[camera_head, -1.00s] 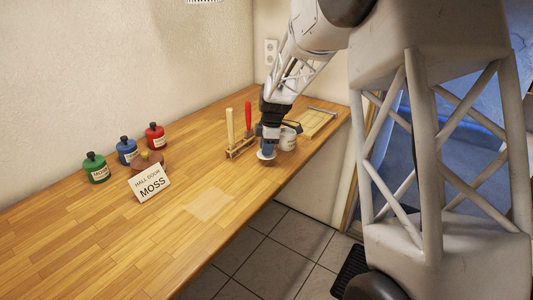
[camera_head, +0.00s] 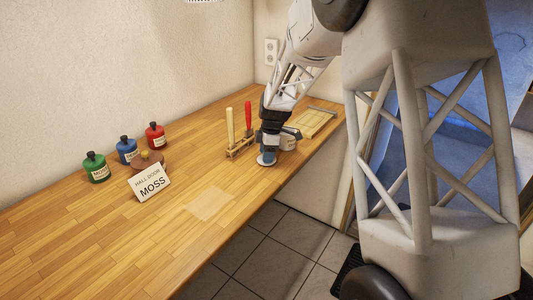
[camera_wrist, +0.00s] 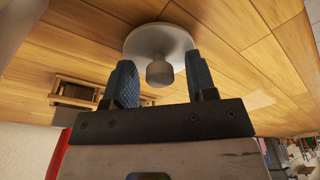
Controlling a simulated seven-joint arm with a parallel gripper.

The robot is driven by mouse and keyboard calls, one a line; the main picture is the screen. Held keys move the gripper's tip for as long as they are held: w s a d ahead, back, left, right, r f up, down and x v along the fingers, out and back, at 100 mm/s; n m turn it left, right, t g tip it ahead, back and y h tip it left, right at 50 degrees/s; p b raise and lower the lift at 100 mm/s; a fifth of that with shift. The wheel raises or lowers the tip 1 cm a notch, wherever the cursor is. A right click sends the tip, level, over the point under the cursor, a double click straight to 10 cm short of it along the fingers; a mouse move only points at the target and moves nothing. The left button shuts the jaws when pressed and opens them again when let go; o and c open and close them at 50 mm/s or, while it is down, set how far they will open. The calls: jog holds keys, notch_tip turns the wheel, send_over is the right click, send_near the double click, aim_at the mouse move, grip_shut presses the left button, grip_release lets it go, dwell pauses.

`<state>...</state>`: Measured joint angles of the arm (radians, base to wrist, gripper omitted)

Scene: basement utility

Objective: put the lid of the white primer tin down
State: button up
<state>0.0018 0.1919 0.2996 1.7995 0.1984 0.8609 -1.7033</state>
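The white lid (camera_head: 266,161) lies flat on the wooden bench, in front of the white primer tin (camera_head: 289,141). In the wrist view the lid (camera_wrist: 176,38) is a pale disc with a round knob (camera_wrist: 159,73). My gripper (camera_wrist: 162,82) is open, with its two blue fingers on either side of the knob and a visible gap at each side. In the head view my gripper (camera_head: 268,151) is pointed down right over the lid and hides part of it. The tin stands upright behind my gripper, partly hidden by it.
A wooden rack (camera_head: 240,147) with a pale and a red handled tool stands close left of my gripper. A framed tray (camera_head: 316,122) lies behind the tin. Green, blue and red bottles and a MOSS card (camera_head: 151,182) are further left. The front middle bench is clear.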

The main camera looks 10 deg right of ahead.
jog(key=shift+r, duration=0.1)
notch_tip(320, 180, up, 12)
jog(key=d, duration=0.1)
jog(key=shift+d, duration=0.4)
dwell(0.4)
dwell(0.5)
jog(key=s+r+m+t+h, duration=0.1)
jog(key=s+r+m, duration=0.3)
jog(key=s, duration=0.8)
jog(key=s+r+m, duration=0.4)
jog(key=s+m, duration=0.1)
jog(key=s, duration=0.7)
jog(key=s+f+m, duration=0.2)
jog(key=s+m, duration=0.2)
jog(key=s, duration=0.7)
jog(key=s+d+f+m+t, duration=0.1)
jog(key=s+m, duration=0.4)
jog(key=s, duration=0.7)
jog(key=shift+s+f+t+h, duration=0.15)
jog(key=shift+f+t+h, duration=0.2)
jog(key=shift+f, duration=0.3)
